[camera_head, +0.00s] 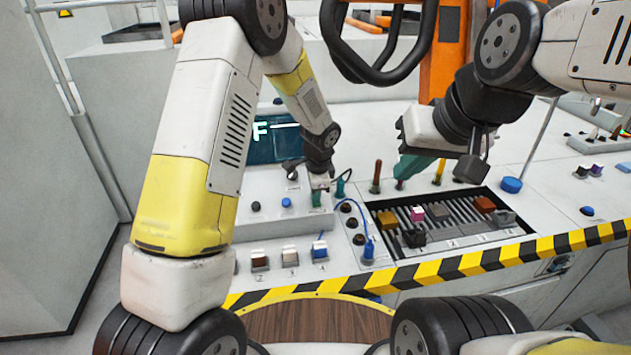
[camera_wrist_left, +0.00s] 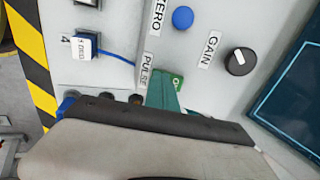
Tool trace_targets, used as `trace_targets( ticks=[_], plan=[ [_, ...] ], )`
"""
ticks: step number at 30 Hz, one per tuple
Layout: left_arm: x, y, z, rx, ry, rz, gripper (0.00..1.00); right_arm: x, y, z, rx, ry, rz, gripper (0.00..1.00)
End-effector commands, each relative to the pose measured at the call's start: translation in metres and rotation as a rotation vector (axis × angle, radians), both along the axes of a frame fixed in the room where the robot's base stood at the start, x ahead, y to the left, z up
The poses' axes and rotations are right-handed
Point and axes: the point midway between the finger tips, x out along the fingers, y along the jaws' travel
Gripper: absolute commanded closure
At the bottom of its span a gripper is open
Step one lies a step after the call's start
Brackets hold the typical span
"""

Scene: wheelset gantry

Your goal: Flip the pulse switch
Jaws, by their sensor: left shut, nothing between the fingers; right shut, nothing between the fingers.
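The PULSE label (camera_wrist_left: 147,72) is on the grey panel in the left wrist view. The pulse switch itself is hidden behind or under my left gripper's fingers, so its position cannot be told. My left gripper (camera_wrist_left: 165,92) is shut and empty, with its green fingers right beside the label; whether they touch the switch cannot be told. In the head view my left gripper (camera_head: 317,199) points down at the right end of the raised panel. My right gripper (camera_head: 411,167) is shut and empty, above the back edge of the slotted tray.
A blue ZERO button (camera_wrist_left: 183,17) and a black GAIN knob (camera_wrist_left: 240,61) are close by. A dark screen (camera_head: 268,148) stands behind. A blue cable (camera_head: 362,217) runs to a plug near several black sockets. The slotted tray (camera_head: 450,243) holds coloured blocks. Striped tape marks the front edge.

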Motion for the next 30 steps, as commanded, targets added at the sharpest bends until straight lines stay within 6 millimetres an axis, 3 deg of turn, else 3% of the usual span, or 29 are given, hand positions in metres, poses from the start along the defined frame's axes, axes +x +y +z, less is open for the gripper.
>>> trace_targets(
  ticks=[1, 6, 30],
  plan=[
    [-0.008, 0.000, -0.012, 0.004, 0.020, -0.002, 1.00, 0.000, 0.000, 0.000, 0.000, 0.000, 0.000, 1.00],
    [-0.009, 0.000, -0.014, 0.004, 0.024, -0.002, 1.00, 0.000, 0.000, 0.000, 0.000, 0.000, 0.000, 1.00],
    [0.010, 0.007, -0.004, 0.006, 0.015, 0.003, 1.00, 0.000, 0.000, 0.000, 0.000, 0.000, 0.000, 1.00]
  ],
)
